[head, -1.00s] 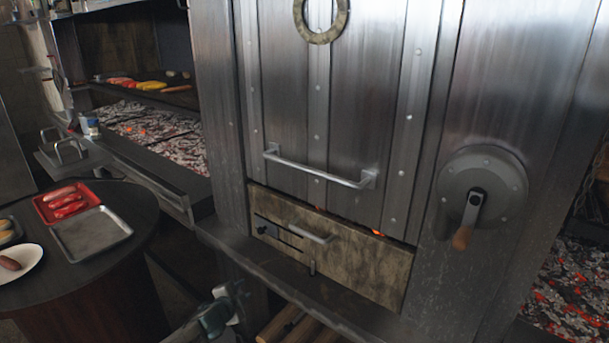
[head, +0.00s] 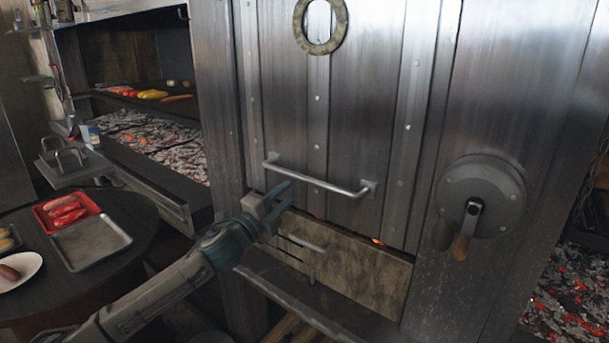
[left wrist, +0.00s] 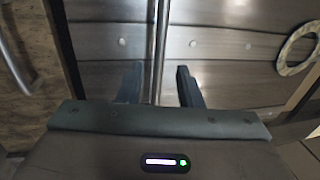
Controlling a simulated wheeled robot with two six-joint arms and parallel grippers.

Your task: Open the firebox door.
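The tall riveted steel door (head: 345,130), which looks like the firebox door, stands closed in the head view. A horizontal bar handle (head: 320,183) crosses its lower part. My left gripper (head: 285,196) is open in front of the bar, near its left end. In the left wrist view the bar (left wrist: 160,40) runs upright between the two spread fingers of my left gripper (left wrist: 160,86). I cannot tell how far between the fingers it sits, and they show no grip on it. My right gripper is not in view.
Below the door is a brassy panel (head: 355,275) with a small handle (head: 307,240). A crank wheel (head: 483,197) is on the right. A round table with a red tray (head: 66,211) and a metal tray (head: 92,243) stands left. Glowing coals (head: 570,290) lie at both sides.

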